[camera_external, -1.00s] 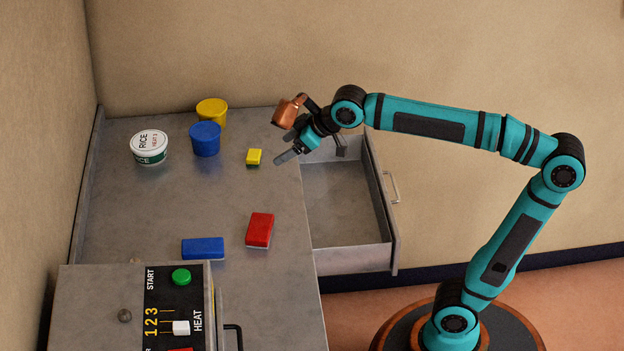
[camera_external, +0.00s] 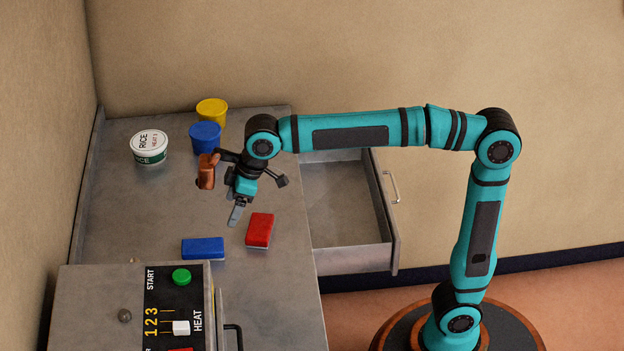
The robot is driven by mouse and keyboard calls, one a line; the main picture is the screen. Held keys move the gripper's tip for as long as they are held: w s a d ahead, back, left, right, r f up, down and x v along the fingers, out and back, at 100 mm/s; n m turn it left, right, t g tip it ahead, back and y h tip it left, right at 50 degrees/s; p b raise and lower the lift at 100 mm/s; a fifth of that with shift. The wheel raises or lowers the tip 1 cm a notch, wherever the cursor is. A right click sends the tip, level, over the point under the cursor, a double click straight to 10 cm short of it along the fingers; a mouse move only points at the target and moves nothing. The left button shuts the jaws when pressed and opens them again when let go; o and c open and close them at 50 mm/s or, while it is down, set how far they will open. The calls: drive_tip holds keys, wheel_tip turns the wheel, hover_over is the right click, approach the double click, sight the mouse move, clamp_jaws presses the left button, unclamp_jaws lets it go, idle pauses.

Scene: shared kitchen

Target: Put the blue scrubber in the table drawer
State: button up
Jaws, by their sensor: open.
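The blue scrubber (camera_external: 203,248) is a flat blue block lying on the metal table, near the front, just behind the heating box. The table drawer (camera_external: 345,203) is pulled open on the table's right side, and the part of it that shows is empty. My gripper (camera_external: 237,215) is open and empty, pointing down above the table, up and to the right of the blue scrubber and apart from it. My arm reaches across the back of the drawer and hides part of it.
A red block (camera_external: 259,230) lies right of the scrubber, close to my gripper. A blue tub (camera_external: 205,137), a yellow tub (camera_external: 212,111) and a white rice tub (camera_external: 149,146) stand at the back. A heating box (camera_external: 130,310) with a green button fills the front left.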

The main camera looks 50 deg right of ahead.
sight(215, 245)
drive_tip(key=x, duration=1.3)
drive_tip(key=shift+a+f, duration=0.15)
drive_tip(key=c, duration=1.2)
wheel_tip(215, 245, up, 10)
